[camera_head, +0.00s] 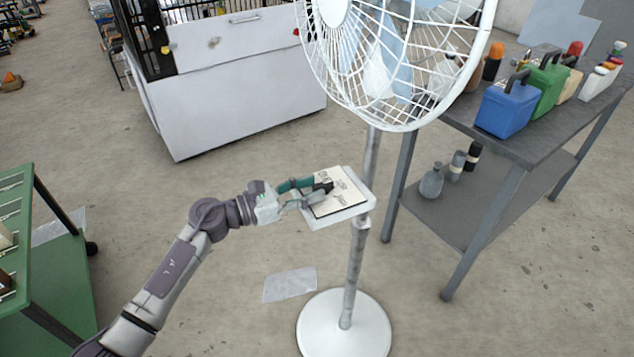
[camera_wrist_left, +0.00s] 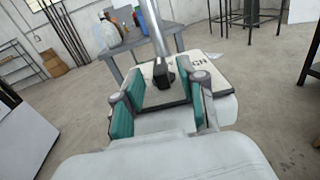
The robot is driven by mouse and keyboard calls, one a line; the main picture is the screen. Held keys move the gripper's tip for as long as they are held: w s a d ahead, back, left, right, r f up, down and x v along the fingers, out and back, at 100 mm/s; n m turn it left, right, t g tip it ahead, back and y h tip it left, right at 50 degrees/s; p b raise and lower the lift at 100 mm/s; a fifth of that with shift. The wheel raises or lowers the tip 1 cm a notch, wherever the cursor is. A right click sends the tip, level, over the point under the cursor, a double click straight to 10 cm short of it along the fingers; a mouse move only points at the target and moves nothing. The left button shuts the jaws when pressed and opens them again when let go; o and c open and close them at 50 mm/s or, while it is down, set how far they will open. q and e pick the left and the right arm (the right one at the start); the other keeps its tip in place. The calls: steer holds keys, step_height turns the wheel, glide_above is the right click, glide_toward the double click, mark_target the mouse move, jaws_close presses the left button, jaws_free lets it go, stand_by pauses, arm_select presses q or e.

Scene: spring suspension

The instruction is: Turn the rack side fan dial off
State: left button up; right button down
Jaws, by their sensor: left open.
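A white pedestal fan (camera_head: 312,325) stands on a round base, with a large wire cage at the top. A pale control box (camera_head: 343,217) is fixed to its pole, and its top has a printed white panel. A small black dial (camera_head: 326,187) sits on that panel; it also shows in the left wrist view (camera_wrist_left: 162,74). My left gripper (camera_head: 312,190) reaches over the box from the left, open, with teal finger pads. In the wrist view the dial lies between the two fingers near their tips; I cannot tell whether they touch it. My right gripper is out of view.
A grey table (camera_head: 520,140) with blue and green boxes and bottles stands right of the fan, with containers on its lower shelf. A white cabinet (camera_head: 245,95) stands behind. A green cart (camera_head: 60,280) is at the left. The floor around the fan base is mostly clear.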

arm_select(q)
steer(key=shift+x, duration=1.05)
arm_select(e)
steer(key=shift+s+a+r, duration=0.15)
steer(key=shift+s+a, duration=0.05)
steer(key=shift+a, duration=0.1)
arm_select(q)
jaws_close()
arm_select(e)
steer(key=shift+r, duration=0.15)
